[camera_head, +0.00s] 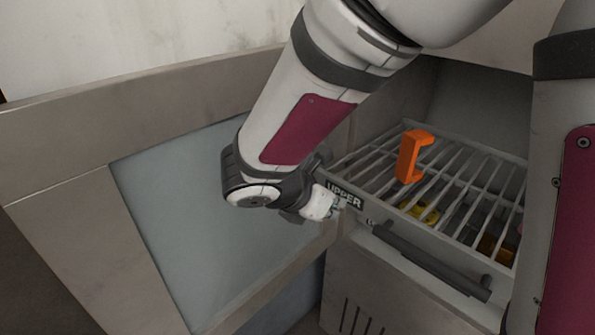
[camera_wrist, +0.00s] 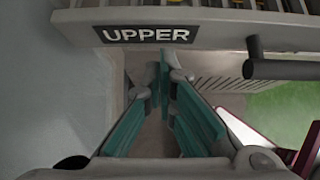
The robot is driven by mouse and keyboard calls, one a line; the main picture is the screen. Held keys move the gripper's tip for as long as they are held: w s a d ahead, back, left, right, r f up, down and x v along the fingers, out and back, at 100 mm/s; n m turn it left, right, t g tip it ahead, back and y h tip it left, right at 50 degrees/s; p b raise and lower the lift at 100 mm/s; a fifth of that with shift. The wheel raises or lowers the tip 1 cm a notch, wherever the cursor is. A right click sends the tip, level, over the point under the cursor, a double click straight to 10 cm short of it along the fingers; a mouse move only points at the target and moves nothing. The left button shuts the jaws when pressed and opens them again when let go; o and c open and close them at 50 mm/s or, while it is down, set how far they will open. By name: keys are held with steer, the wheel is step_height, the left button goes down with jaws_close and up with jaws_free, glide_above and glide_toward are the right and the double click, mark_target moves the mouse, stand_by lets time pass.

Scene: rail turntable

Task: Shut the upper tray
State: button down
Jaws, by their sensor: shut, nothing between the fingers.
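The upper tray is a grey wire rack with a front bar (camera_head: 455,246) bearing an "UPPER" label (camera_head: 344,196). Its slats reach back toward a dark recess. The label also shows large at the top of the wrist view (camera_wrist: 145,34). A dark bar handle (camera_head: 430,262) runs along the front; its end shows at the right of the wrist view (camera_wrist: 283,69). My gripper (camera_head: 336,206) is shut and empty, close to the label end of the front. In the wrist view, its teal fingers (camera_wrist: 165,72) meet just below the label. I cannot tell whether they touch the tray.
An orange bracket (camera_head: 409,157) stands on the slats. Yellow items (camera_head: 421,211) show below them. A vented panel (camera_head: 375,305) lies beneath the tray front. A large door-like panel with a pale pane (camera_head: 215,225) stands to the left, close to my gripper.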

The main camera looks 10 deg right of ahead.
steer(key=shift+w+d, duration=0.5)
steer(key=shift+d, duration=0.15)
steer(key=w+d, duration=0.4)
steer(key=d, duration=0.2)
steer(key=w+d, duration=0.5)
steer(key=d, duration=0.2)
steer(key=w+d+b, duration=0.1)
steer(key=w+d, duration=0.4)
steer(key=d, duration=0.1)
steer(key=shift+d, duration=0.15)
steer(key=shift+r, duration=0.1)
